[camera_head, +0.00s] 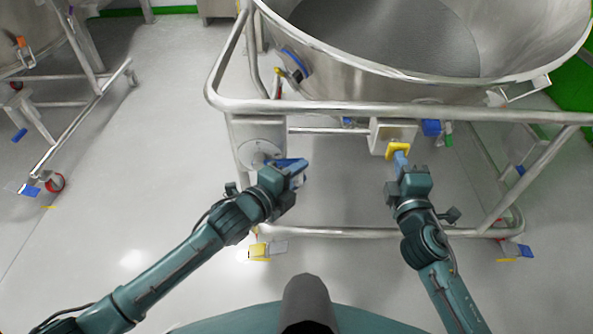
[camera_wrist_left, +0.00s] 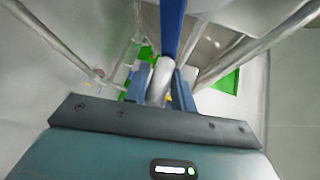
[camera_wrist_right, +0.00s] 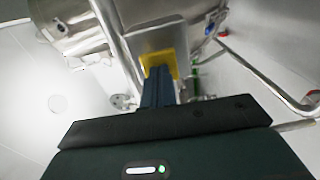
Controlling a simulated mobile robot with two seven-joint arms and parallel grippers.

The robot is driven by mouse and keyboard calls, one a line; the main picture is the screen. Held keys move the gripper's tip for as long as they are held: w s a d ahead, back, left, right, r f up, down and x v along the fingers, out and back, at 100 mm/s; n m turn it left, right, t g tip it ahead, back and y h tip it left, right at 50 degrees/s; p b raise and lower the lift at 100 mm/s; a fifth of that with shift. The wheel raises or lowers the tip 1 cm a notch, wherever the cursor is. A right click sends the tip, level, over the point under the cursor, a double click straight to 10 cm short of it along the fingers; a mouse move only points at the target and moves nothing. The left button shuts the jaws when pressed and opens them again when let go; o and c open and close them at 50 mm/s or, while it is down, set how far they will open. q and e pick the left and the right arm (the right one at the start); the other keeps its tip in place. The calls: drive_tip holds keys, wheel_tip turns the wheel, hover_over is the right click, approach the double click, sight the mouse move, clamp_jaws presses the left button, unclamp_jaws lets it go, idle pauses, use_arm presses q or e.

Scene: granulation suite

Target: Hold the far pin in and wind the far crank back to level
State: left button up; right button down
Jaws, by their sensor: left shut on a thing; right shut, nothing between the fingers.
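The crank has a round pale plate (camera_head: 262,152) on the frame's left post. Its blue arm (camera_wrist_left: 172,28) runs to a grey handle (camera_wrist_left: 161,78), which stands between the fingers of my left gripper (camera_wrist_left: 159,88). In the head view my left gripper (camera_head: 298,168) is shut there, hiding much of the crank. My right gripper (camera_head: 401,156) is shut and empty, its tips at the yellow-framed pin housing (camera_head: 393,148). The yellow frame also shows in the right wrist view (camera_wrist_right: 160,60). The fingertips cover its middle, so the pin itself is hidden.
A large steel bowl (camera_head: 400,75) sits above the tubular frame, whose top rail (camera_head: 330,107) passes over both grippers. A lower rail (camera_head: 350,233) and castors with yellow pedals (camera_head: 259,251) are near the floor. Another wheeled frame (camera_head: 85,110) stands left. Floor between is clear.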

use_arm(q)
drive_tip(key=shift+s+d, duration=0.2)
drive_tip(key=shift+d, duration=0.15)
use_arm(e)
drive_tip(key=s, duration=0.6)
drive_tip(key=shift+s, duration=0.25)
use_arm(q)
drive_tip(key=o, duration=1.1)
drive_tip(key=shift+w+a, duration=0.15)
use_arm(e)
drive_tip(key=shift+d, duration=0.1)
use_arm(q)
drive_tip(key=s, duration=1)
drive_tip(key=shift+a, duration=0.1)
